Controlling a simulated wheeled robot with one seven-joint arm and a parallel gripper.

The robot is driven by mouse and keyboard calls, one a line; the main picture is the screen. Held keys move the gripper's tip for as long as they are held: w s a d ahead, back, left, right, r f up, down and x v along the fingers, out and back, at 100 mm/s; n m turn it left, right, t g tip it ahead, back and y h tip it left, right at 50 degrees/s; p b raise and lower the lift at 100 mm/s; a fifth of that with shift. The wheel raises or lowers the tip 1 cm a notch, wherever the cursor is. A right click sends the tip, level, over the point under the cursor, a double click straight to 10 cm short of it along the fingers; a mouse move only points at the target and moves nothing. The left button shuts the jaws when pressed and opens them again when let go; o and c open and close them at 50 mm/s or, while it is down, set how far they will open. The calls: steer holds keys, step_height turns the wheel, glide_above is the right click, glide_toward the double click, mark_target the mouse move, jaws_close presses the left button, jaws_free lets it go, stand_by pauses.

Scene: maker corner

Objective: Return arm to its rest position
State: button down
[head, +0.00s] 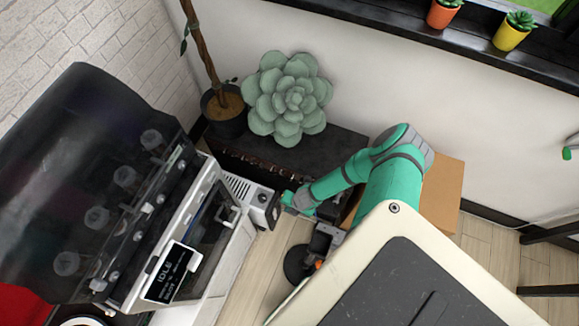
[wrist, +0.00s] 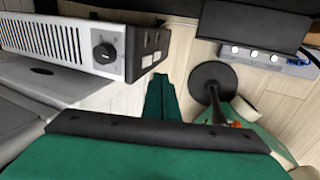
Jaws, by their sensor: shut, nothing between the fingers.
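My arm (head: 345,178) is teal and grey and reaches left from my body, bent at the elbow. My gripper (head: 287,200) is at its far end, close to the right end of the white machine (head: 185,250). In the wrist view my gripper (wrist: 161,82) shows as two teal fingers pressed together, with nothing between them. The machine's vented unit with a black knob (wrist: 103,53) is left of the fingers. I cannot tell from these views how much space lies between them.
The machine's dark clear lid (head: 90,185) stands raised, and its display (head: 172,270) reads IDLE. A dark trunk (head: 345,145), a succulent (head: 290,98) and a cardboard box (head: 447,195) stand behind my arm. A round black base (wrist: 208,80) is right of the fingers. Floor shows between.

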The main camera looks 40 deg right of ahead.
steer(key=shift+s+a+r, duration=0.15)
steer(key=shift+r, duration=1.25)
